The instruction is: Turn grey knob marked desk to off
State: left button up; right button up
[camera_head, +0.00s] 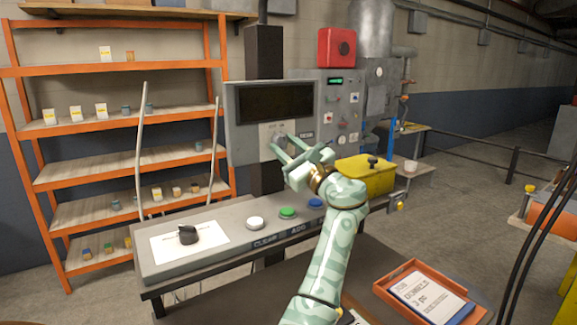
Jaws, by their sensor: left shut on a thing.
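A grey knob (281,139) sits on a light plate (266,130) low on the grey screen console. The plate carries small lettering that I cannot read for sure. My left gripper (284,146) reaches up from the bottom middle and its fingers are shut on this knob. The fingers hide much of the knob, so I cannot tell which mark it points to. A separate black knob (187,235) stands on a white sheet at the left of the desk panel. My right gripper is not in view.
The sloped desk panel (200,264) carries white (255,223), green (288,212) and blue (316,203) buttons. A yellow box (368,174) stands right of my wrist. An orange tray (393,279) with a paper lies at lower right. Orange shelves stand at left.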

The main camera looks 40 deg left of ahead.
pick_arm(q)
jog(key=shift+w+f+n+g+b, duration=0.15)
jog(key=shift+n+g+b, duration=0.65)
jog(key=shift+n+b, duration=0.9)
jog(key=o, duration=1)
jog(key=v, duration=1.1)
jog(key=r+b+v, duration=0.1)
jog(key=v, duration=0.4)
jog(key=shift+w+d+f, duration=0.1)
jog(key=shift+d+f, duration=0.05)
jog(key=shift+d, duration=0.2)
